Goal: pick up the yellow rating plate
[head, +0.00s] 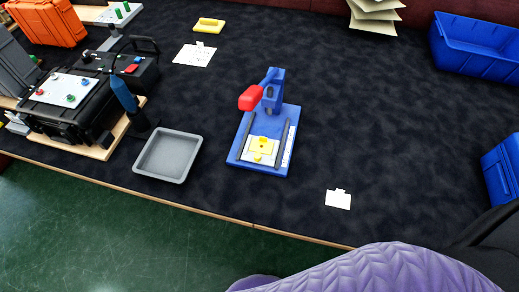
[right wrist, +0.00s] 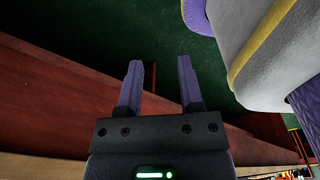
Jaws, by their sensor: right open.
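A small yellow plate (head: 263,146) lies on the pale bed of a blue press (head: 241,152) with a red-ended lever, near the middle of the table in the head view. Another yellow piece (head: 208,25) lies flat at the back of the table, left of centre; I cannot tell from its look whether it is also a plate. My right gripper (right wrist: 158,70) shows in the right wrist view with its two purple fingers apart and nothing between them. It is away from both yellow pieces, which do not show in that view. My left gripper is not in view.
A grey tray (head: 137,168) stands left of the press. A white card (head: 338,199) lies to the right, and a white sheet (head: 194,55) behind. Black equipment (head: 70,118) fills the left side. Blue bins (head: 480,45) stand at the right. The dark mat between is clear.

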